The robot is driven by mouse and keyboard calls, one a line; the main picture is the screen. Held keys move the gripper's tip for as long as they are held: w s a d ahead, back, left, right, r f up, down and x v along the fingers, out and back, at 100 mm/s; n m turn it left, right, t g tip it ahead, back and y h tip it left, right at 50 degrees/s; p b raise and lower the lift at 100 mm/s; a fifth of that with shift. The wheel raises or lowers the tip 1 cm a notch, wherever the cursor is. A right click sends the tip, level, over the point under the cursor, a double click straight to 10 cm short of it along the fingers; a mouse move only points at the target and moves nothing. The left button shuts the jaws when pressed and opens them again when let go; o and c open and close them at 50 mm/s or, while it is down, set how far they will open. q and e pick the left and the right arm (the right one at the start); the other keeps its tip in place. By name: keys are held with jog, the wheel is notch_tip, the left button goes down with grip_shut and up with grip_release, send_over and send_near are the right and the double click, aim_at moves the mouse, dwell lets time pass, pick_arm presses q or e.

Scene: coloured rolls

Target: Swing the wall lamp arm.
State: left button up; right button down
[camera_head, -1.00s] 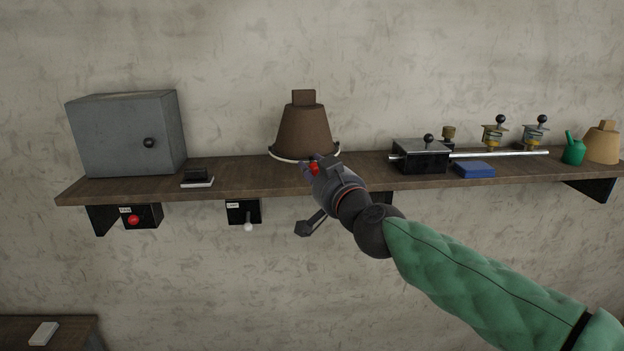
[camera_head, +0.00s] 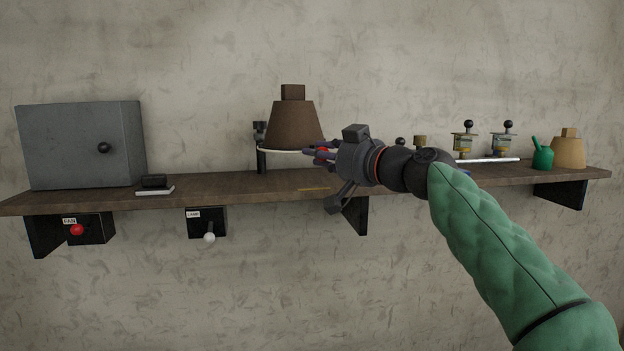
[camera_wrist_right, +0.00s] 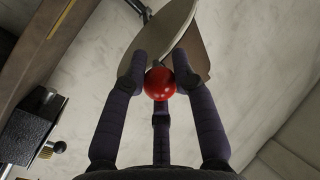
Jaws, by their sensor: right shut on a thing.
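The wall lamp has a brown tapered shade (camera_head: 294,124) with a pale rim underneath and a dark post (camera_head: 261,158) standing behind it at its left. The lamp arm itself is mostly hidden behind the shade. My right gripper (camera_head: 322,153) reaches in from the right at the shade's lower right edge. It is shut on a red ball knob, which shows between the fingers in the right wrist view (camera_wrist_right: 160,84). The pale underside of the shade (camera_wrist_right: 163,32) is just beyond the knob there. My left gripper is not in view.
The wooden shelf (camera_head: 235,184) carries a grey cabinet (camera_head: 78,146) at left, and a green watering can (camera_head: 542,154) and tan pot (camera_head: 568,150) at right. Fan (camera_head: 90,230) and lamp (camera_head: 207,222) switch boxes hang below. A yellow mark (camera_head: 314,189) lies on the shelf.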

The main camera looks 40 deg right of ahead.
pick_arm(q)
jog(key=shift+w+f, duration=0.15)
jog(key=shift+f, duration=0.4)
pick_arm(e)
jog(key=d+n+y, duration=0.3)
jog(key=d+y, duration=0.2)
jog(key=d, duration=0.3)
jog(key=shift+s+d+r+g, duration=0.2)
jog(key=shift+s+d+g, duration=0.1)
jog(key=shift+s, duration=0.1)
jog(key=c, duration=1.1)
grip_release()
jog(key=shift+f, duration=0.1)
jog(key=shift+o, duration=0.6)
jog(key=shift+s, duration=0.15)
